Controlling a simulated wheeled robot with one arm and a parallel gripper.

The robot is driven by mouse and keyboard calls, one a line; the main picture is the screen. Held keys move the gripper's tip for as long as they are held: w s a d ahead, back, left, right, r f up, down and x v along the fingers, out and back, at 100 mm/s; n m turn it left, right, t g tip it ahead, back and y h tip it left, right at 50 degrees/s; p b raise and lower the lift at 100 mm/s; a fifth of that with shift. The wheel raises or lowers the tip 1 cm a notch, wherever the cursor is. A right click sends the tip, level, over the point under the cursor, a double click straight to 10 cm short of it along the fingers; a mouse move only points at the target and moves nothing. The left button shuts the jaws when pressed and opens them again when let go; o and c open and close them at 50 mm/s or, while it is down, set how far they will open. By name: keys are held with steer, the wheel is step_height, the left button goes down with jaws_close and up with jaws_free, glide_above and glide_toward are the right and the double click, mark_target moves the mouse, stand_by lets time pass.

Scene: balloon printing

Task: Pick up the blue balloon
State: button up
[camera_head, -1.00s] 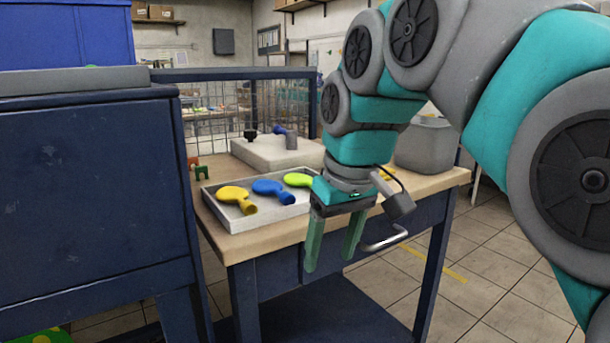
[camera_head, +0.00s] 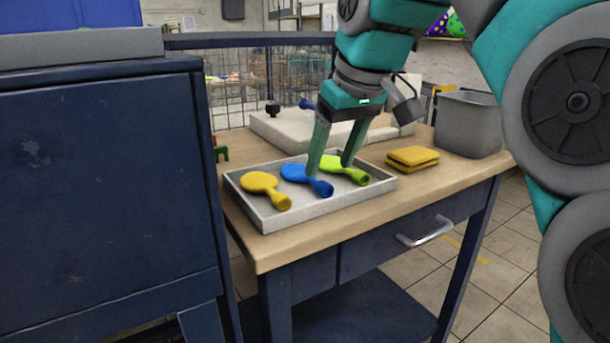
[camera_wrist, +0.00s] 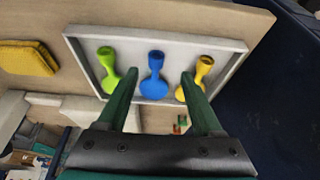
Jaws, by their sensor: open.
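The blue balloon (camera_head: 305,179) lies in the middle of a shallow grey tray (camera_head: 265,212), between a yellow balloon (camera_head: 264,189) and a yellow-green balloon (camera_head: 345,171). My gripper (camera_head: 329,171) is open and empty, pointing down over the tray. In the head view one finger overlaps the blue balloon and the other overlaps the yellow-green one. In the wrist view the blue balloon (camera_wrist: 153,76) shows ahead between the two open fingers (camera_wrist: 159,104), with its neck towards the top. I cannot tell whether a finger touches any balloon.
Yellow folded cloths (camera_head: 412,157) and a grey bin (camera_head: 468,122) stand on the table right of the tray. A white device (camera_head: 285,130) is behind the tray. A dark blue cabinet (camera_head: 105,190) stands close on the left.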

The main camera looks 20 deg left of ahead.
mark_target(327, 184)
steer(key=shift+d+x, duration=0.15)
steer(key=shift+x, duration=1.15)
steer(key=shift+d+x, duration=0.15)
steer(key=shift+x, duration=1.15)
steer(key=shift+w, duration=0.15)
steer(key=shift+c, duration=0.2)
jaws_close()
